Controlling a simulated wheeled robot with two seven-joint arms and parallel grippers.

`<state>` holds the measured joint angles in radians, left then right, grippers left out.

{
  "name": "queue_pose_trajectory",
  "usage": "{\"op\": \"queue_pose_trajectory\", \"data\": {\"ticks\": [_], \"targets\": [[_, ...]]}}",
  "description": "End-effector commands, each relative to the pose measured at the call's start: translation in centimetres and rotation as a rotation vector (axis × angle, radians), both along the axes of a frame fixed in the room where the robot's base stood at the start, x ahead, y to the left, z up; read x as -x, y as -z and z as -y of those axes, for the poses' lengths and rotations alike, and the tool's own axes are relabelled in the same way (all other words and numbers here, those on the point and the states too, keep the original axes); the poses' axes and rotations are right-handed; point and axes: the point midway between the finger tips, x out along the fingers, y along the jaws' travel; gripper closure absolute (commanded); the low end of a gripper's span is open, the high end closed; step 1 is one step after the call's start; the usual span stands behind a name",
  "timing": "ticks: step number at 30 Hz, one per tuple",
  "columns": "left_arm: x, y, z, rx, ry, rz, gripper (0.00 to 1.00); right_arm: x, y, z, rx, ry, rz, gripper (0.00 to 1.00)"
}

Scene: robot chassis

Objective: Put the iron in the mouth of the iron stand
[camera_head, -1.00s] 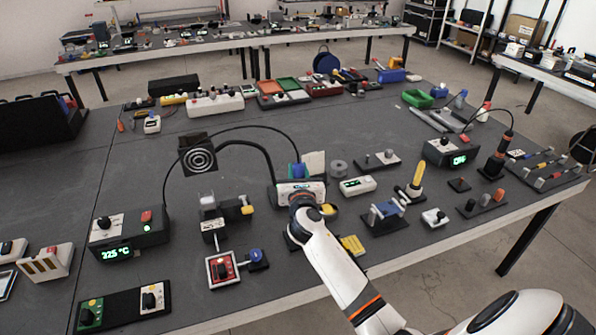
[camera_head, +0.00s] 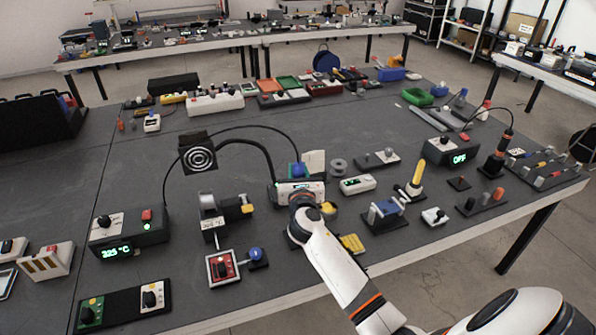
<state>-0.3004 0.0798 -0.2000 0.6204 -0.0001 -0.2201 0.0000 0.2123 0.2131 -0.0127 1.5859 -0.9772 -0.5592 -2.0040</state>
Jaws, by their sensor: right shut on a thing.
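My right gripper (camera_head: 298,181) is over the middle of the table, mostly hidden behind its own wrist. It is shut on the iron, of which only a blue part (camera_head: 298,170) seems to show just beyond the gripper. A thin black cable arcs from the station (camera_head: 130,238) reading 325 °C to near this spot. The iron's tip is hidden. What looks like the iron stand (camera_head: 210,207), a grey holder with a round opening on a dark base, stands left of my gripper, apart from it. My left gripper is not in view.
A spiral-faced disc (camera_head: 199,158) on a thick black bent arm stands between station and gripper. A red-topped box (camera_head: 222,267) lies in front of the stand. A second station (camera_head: 450,150) reads OFF at right, beside an orange-handled iron (camera_head: 505,143).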

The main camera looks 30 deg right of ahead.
Motion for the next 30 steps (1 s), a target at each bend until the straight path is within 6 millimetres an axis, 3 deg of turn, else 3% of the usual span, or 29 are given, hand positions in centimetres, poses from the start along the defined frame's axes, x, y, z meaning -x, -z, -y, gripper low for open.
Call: {"op": "queue_pose_trajectory", "data": {"ticks": [30], "targets": [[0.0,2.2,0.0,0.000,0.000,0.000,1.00,0.0,2.6,0.0,0.001,0.000,0.000,0.94]]}}
